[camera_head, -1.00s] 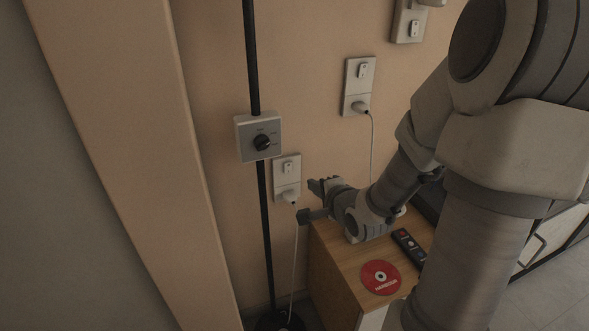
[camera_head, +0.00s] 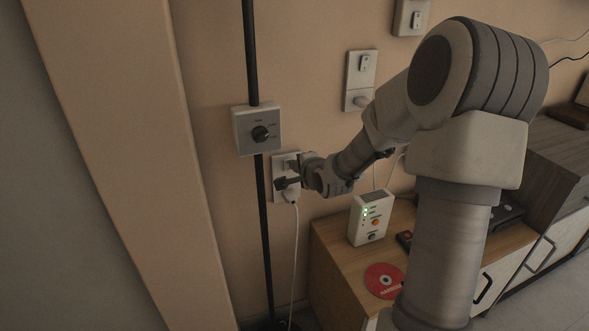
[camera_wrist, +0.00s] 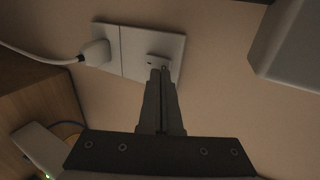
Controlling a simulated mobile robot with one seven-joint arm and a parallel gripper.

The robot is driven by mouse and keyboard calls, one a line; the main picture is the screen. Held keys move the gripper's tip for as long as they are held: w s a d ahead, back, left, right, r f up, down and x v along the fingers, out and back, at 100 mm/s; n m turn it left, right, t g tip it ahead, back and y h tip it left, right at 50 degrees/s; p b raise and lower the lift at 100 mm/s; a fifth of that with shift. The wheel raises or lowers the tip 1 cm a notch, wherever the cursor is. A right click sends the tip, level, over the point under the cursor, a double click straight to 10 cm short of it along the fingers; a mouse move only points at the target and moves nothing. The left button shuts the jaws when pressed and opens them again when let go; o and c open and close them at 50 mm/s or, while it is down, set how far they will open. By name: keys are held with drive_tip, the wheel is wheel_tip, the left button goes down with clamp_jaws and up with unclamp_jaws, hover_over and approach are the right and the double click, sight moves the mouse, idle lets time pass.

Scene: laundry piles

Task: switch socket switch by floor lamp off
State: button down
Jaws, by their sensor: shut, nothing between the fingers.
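The socket switch plate (camera_head: 280,195) is white and fixed to the wall just right of a black pole (camera_head: 250,50), likely the floor lamp's. In the wrist view, the plate (camera_wrist: 115,55) has a white plug in one half and a small switch (camera_wrist: 157,62) in the other. My gripper (camera_wrist: 161,73) is shut and empty, its tips at the switch, seemingly touching or very close. In the head view, my gripper (camera_head: 287,173) is in front of the plate's upper half and partly hides it. Whether the switch is on or off cannot be told.
A grey box with a black knob (camera_head: 257,130) is on the pole. Another socket plate (camera_head: 361,75) is on the wall up and right. Below is a wooden cabinet (camera_head: 335,255) with a white device (camera_head: 370,218) and a red disc (camera_head: 383,280).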

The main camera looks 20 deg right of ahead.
drive_tip(key=shift+w+r, duration=0.1)
drive_tip(key=shift+w, duration=0.05)
drive_tip(key=shift+w+p, duration=0.2)
drive_tip(key=shift+p, duration=0.55)
drive_tip(key=shift+r, duration=0.1)
drive_tip(key=shift+r+p, duration=0.8)
drive_tip(key=shift+p, duration=0.15)
drive_tip(key=shift+s, duration=0.15)
